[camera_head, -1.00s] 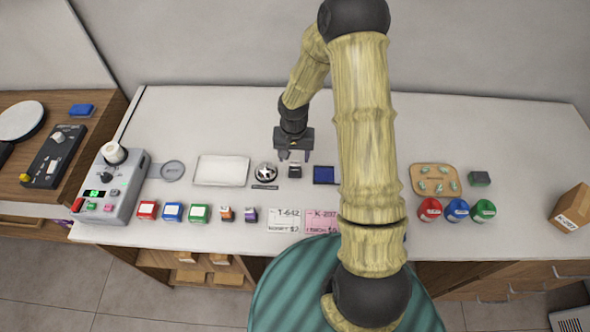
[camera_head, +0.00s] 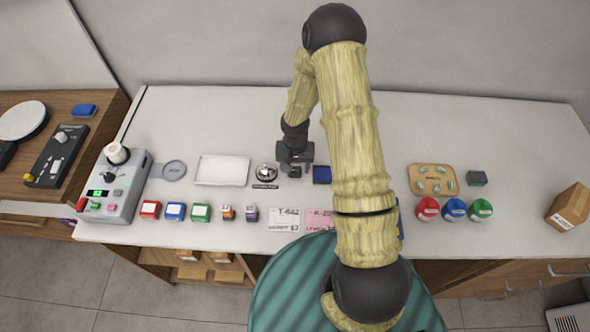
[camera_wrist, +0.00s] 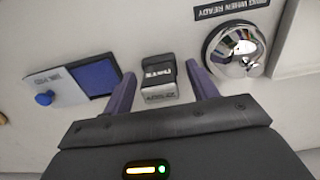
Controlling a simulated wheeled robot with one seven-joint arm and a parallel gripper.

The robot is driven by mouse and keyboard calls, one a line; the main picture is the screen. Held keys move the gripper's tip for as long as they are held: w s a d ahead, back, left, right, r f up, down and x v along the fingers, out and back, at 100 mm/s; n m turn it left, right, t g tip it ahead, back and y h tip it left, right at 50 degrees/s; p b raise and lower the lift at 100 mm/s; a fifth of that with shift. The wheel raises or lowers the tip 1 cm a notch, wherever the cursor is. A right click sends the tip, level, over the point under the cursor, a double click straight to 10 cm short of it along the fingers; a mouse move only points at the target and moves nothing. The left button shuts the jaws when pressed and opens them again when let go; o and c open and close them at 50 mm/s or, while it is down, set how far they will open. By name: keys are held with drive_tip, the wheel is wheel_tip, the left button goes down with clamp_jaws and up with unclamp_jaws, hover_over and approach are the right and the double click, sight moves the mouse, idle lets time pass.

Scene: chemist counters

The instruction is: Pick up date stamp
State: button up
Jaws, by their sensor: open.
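The date stamp (camera_wrist: 159,80) is a small black and silver block with lettering on it. In the wrist view it stands on the counter between the two finger tips of my gripper (camera_wrist: 162,88). The fingers are open, one on each side of it, with a gap showing on both sides. In the head view my gripper (camera_head: 295,168) points down over the counter and hides most of the stamp.
A silver bell (camera_wrist: 237,50) stands close on one side of the stamp. A blue ink pad (camera_wrist: 97,76) with an open lid lies on the other. A white tray (camera_head: 222,171) and several small stamps stand left. A wooden tray (camera_head: 433,181) is right.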

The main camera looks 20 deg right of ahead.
drive_tip(key=c, duration=1)
wheel_tip(320, 180, up, 10)
drive_tip(key=shift+r+b, duration=0.1)
drive_tip(key=shift+b, duration=0.8)
